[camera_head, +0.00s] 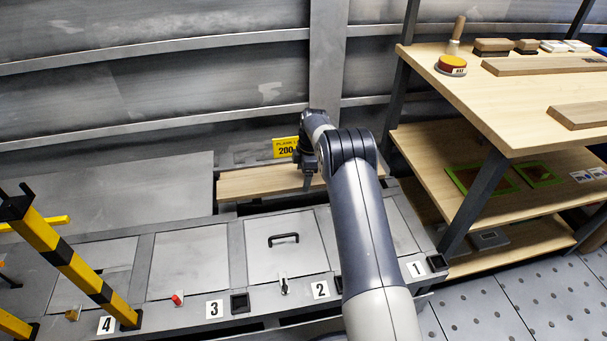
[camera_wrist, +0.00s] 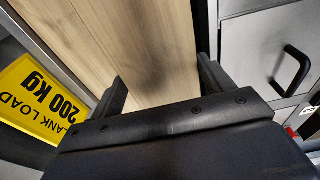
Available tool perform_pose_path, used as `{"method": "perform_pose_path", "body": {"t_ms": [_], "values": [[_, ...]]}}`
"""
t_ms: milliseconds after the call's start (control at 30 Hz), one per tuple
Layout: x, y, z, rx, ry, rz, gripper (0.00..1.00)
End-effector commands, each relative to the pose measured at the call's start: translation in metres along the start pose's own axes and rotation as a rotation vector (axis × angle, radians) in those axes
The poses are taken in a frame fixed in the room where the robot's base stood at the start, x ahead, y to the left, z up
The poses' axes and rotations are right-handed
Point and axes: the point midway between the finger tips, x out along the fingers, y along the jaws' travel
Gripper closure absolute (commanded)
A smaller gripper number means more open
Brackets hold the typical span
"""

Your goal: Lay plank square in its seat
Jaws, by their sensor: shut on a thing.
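The plank (camera_head: 250,182) is a long pale wooden board. It lies lengthwise along the wall side of the grey deck, over a recess behind the numbered hatches. My gripper (camera_head: 309,178) points down at it, right of its middle. In the wrist view the plank (camera_wrist: 140,40) runs between the two fingers of my gripper (camera_wrist: 161,72), which are shut on it across its width. A dark gap (camera_head: 228,209) shows along its front left edge. My arm hides part of its right end, so I cannot tell if it lies flat and square there.
A yellow plank load sign (camera_head: 286,148) stands behind the plank, close to my gripper. A hatch with a black handle (camera_head: 284,239) lies in front. A wooden shelf rack (camera_head: 480,110) stands at the right. A yellow-black post (camera_head: 70,258) rises at the left.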

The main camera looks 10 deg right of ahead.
Motion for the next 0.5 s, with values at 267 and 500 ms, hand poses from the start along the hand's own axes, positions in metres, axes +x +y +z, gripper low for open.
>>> {"method": "perform_pose_path", "body": {"t_ms": [267, 500], "values": [[0.011, 0.001, 0.002, 0.000, 0.000, 0.003, 0.64], [0.020, 0.001, 0.003, 0.000, 0.000, 0.003, 0.64]]}}
